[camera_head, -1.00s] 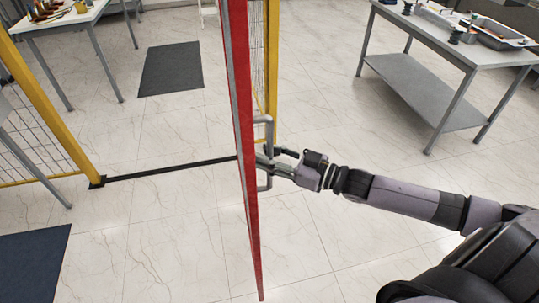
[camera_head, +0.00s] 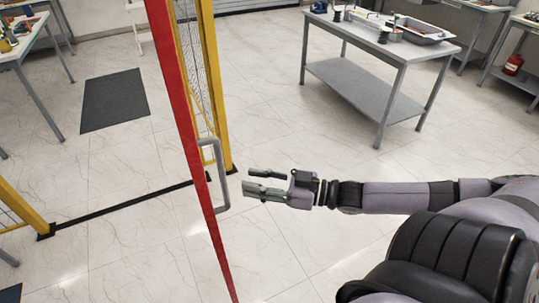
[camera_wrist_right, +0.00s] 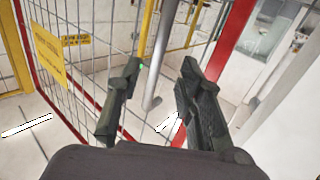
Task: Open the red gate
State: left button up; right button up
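The red gate (camera_head: 176,75) shows almost edge-on in the head view. It stands swung out from the black floor strip, beside the yellow post, so the gateway is open. Its grey handle (camera_head: 221,180) is on the right side of the gate. My right gripper (camera_head: 249,182) is open and empty, a little to the right of the handle and apart from it. In the right wrist view, the open fingers (camera_wrist_right: 161,68) point at the grey handle (camera_wrist_right: 160,45), with the gate's mesh and red frame (camera_wrist_right: 230,38) around it. My left gripper is out of view.
A yellow post (camera_head: 212,90) stands behind the gate, and another (camera_head: 22,212) stands left of the opening. A black strip (camera_head: 130,203) crosses the floor between them. A grey table (camera_head: 350,42) stands at the back right. The floor beyond the gateway is clear around a dark mat (camera_head: 115,100).

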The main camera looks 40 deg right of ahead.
jog(key=shift+v, duration=1.55)
